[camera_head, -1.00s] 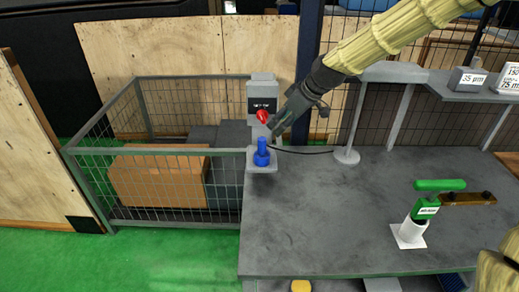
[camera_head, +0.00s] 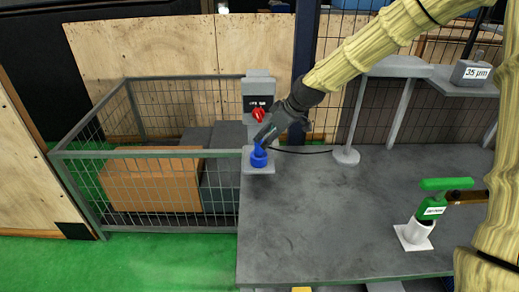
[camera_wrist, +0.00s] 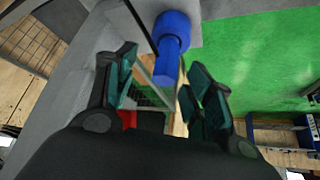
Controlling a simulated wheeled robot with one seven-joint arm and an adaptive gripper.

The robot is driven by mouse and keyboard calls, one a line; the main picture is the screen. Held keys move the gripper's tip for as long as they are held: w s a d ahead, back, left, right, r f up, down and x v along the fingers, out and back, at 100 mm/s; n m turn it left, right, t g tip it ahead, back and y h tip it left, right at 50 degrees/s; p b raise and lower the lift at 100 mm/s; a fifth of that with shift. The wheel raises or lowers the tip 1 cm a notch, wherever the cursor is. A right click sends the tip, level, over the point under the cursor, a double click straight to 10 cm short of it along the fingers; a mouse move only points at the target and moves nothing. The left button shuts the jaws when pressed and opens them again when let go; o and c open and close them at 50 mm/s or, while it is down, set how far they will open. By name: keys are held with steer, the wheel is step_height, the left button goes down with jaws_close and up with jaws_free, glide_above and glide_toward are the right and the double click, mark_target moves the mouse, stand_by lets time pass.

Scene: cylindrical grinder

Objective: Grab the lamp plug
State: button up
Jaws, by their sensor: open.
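The blue lamp plug (camera_head: 259,158) stands upright on a small grey ledge at the left end of the grey bench. A black cable runs right from near it toward the lamp stand's base. My gripper (camera_head: 266,138) is beside the plug's upper part in the head view and hides some of it. In the wrist view, the plug (camera_wrist: 171,40) shows just beyond the open fingers of my gripper (camera_wrist: 162,78), its narrow end pointing between them. The fingers hold nothing. I cannot tell whether they touch the plug.
A red knob (camera_head: 259,114) on a grey post stands just behind the plug. A wire cage (camera_head: 150,168) with a cardboard box (camera_head: 150,180) is at left. A lamp stand base (camera_head: 346,155) and a green-handled tool (camera_head: 432,206) are on the bench; its middle (camera_head: 320,215) is clear.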

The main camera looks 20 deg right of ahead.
mark_target(261, 142)
steer(key=shift+w+a+f+p, duration=0.3)
steer(key=shift+a+f+p, duration=0.25)
steer(key=shift+f, duration=0.2)
steer(key=shift+w+a+f+p, duration=0.25)
steer(key=shift+a+f+p, duration=0.25)
steer(key=shift+f, duration=0.25)
steer(key=shift+x, duration=1.05)
steer(key=shift+c, duration=0.2)
jaws_close()
steer(key=shift+r, duration=0.2)
